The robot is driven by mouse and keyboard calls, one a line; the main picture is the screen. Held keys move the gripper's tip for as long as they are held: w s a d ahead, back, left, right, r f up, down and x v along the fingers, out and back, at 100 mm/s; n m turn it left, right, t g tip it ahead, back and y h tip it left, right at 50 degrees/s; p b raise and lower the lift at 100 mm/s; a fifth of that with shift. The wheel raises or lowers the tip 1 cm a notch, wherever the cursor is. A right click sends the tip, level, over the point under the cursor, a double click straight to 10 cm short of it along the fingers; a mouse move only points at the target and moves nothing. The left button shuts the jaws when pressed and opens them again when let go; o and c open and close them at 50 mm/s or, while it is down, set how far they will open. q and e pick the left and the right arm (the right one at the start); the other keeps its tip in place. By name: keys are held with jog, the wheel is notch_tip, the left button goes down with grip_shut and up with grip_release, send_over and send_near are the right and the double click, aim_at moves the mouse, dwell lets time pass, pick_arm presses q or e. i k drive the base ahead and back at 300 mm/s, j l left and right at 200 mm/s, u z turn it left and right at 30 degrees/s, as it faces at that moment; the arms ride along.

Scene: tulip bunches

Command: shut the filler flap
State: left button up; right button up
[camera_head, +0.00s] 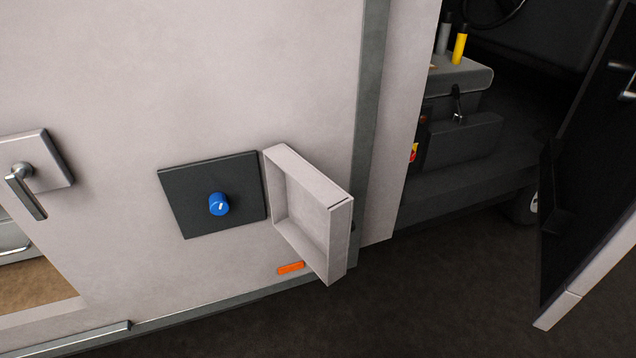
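The filler flap (312,212) is a pale, shallow box-shaped door standing open on the side of a pale vehicle. It is hinged at the right edge of a dark square filler recess (190,215) and swings out to the right. A blue cap (218,204) with a white mark sits in the middle of the dark recess. Neither of my grippers shows in the head view.
An orange marker light (290,268) is below the flap. A grey handle (27,190) on a pale plate is at the left. Dark floor lies below.

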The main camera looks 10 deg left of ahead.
aim_at(313, 213)
jog(key=i+u, duration=0.1)
jog(key=u, duration=0.35)
jog(key=l+u, duration=0.15)
jog(key=u, duration=0.3)
jog(key=i+l+u, duration=0.1)
jog(key=u, duration=0.35)
jog(key=l+u, duration=0.35)
jog(key=l, duration=0.6)
jog(key=l+u, duration=0.3)
jog(key=l, duration=0.7)
jog(key=k, duration=0.65)
jog(key=i+j+u, duration=0.15)
jog(key=i+j, duration=0.1)
